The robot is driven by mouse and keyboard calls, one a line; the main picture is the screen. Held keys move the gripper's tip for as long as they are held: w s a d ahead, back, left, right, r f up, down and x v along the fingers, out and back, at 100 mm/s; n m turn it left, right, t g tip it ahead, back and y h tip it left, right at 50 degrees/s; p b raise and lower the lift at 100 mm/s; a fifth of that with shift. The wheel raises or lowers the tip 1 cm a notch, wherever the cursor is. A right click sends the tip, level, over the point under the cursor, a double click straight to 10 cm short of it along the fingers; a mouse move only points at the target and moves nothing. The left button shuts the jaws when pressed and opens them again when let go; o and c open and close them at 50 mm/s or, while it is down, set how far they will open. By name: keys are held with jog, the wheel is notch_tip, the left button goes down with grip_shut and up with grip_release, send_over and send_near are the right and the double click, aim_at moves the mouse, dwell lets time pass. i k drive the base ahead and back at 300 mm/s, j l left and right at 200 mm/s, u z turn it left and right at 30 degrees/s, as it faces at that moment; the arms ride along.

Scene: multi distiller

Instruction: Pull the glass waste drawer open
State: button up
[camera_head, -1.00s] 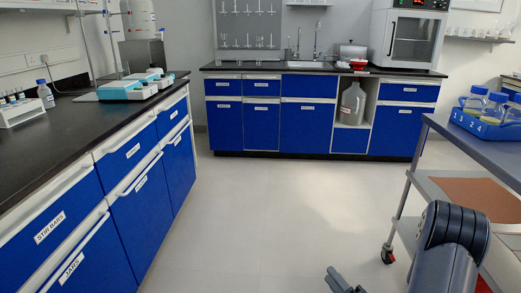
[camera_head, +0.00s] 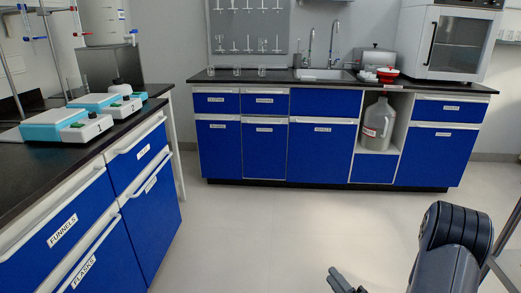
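The far bench has several blue drawers and doors with white labels, too small to read surely, so I cannot tell which is the glass waste drawer. Its upper row includes a left drawer (camera_head: 217,103), a second drawer (camera_head: 264,103) and a right drawer (camera_head: 449,111). A blue panel (camera_head: 374,168) sits below the open niche. All these fronts look closed. My gripper (camera_head: 340,281) shows only in part at the bottom edge, dark grey, well short of the bench and touching nothing visible. Its opening cannot be made out.
A near bench (camera_head: 30,175) on the left has drawers labelled FUNNELS (camera_head: 62,230) and FLASKS (camera_head: 88,262). A large jug (camera_head: 377,125) stands in the far bench's niche. A cart (camera_head: 503,260) edges in at right. The floor (camera_head: 270,235) between is clear.

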aim_at(265, 138)
jog(key=i, duration=0.85)
jog(key=i+u, duration=0.1)
jog(key=i, duration=0.7)
jog(key=i+l, duration=0.15)
jog(key=i, duration=0.7)
jog(key=i+l+u, duration=0.1)
jog(key=i, duration=0.7)
jog(key=i+u, duration=0.25)
